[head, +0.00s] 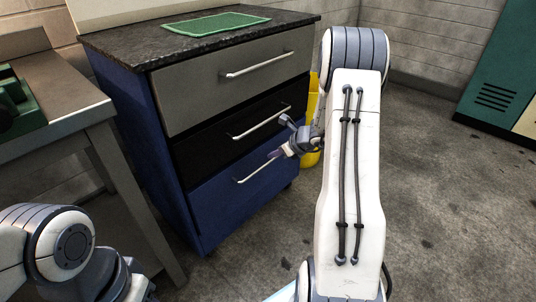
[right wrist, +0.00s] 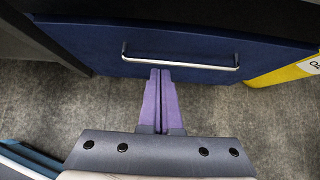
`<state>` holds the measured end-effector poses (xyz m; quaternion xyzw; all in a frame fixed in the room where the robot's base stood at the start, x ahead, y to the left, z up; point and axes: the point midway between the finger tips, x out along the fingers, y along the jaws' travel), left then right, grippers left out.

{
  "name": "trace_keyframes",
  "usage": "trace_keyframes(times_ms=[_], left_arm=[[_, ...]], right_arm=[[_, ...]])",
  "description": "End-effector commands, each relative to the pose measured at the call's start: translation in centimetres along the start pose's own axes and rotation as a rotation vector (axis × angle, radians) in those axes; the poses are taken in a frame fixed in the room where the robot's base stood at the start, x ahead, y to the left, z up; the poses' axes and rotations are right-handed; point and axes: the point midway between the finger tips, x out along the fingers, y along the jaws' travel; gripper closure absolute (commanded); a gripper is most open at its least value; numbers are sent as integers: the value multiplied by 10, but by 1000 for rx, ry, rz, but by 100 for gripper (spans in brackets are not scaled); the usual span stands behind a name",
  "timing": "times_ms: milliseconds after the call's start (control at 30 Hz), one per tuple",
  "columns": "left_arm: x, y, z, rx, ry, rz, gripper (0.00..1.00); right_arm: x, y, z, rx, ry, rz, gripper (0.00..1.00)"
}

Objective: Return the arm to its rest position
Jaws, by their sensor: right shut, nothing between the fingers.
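My right arm reaches forward in the head view. Its gripper (head: 275,154) is in front of the drawer cabinet (head: 160,150), near the handle of the blue bottom drawer (head: 228,188). In the right wrist view the purple fingers (right wrist: 160,74) are together with nothing between them. Their tips show just below the silver handle (right wrist: 185,64) of the blue drawer; I cannot tell whether they touch it. Only part of my left arm shows at the lower left of the head view; its gripper is out of the picture.
The cabinet's grey top drawer (head: 220,88) and black middle drawer (head: 215,138) look closed. A green mat (head: 216,24) lies on the cabinet top. A metal table (head: 65,85) stands at the left. A yellow object (head: 312,100) is beside the cabinet. Floor (head: 440,200) at the right is clear.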

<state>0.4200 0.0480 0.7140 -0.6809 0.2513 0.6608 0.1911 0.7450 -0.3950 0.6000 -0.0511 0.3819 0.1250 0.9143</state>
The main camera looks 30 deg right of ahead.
Motion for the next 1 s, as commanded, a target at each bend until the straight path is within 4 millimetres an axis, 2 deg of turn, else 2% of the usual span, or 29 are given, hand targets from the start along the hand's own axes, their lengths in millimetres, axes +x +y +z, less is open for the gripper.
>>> trace_keyframes(times_ms=[100,300,367,433,467,567,633,733,833,900,1000], left_arm=[[-2,0,0,0,-1,0,50],[-2,0,0,0,-1,0,50],[-2,0,0,0,-1,0,50],[-2,0,0,0,-1,0,50],[-2,0,0,0,-1,0,50],[-2,0,0,0,-1,0,50],[-2,0,0,0,-1,0,50],[-2,0,0,0,-1,0,50],[-2,0,0,0,-1,0,50],[-2,0,0,0,-1,0,50],[-2,0,0,0,0,0,50]], right_arm=[[-8,0,0,0,0,-1,100],[-8,3,1,-13,1,6,100],[-7,14,7,-53,3,26,100],[-6,37,20,-147,6,71,100],[-6,52,27,-205,7,98,100],[-11,116,50,-460,9,220,100],[-19,170,60,-680,7,321,100],[-40,244,64,-1009,-8,471,100],[-71,315,53,-1371,-40,631,100],[-99,358,37,-1649,-74,747,100],[-140,402,7,-2041,-133,904,100]])
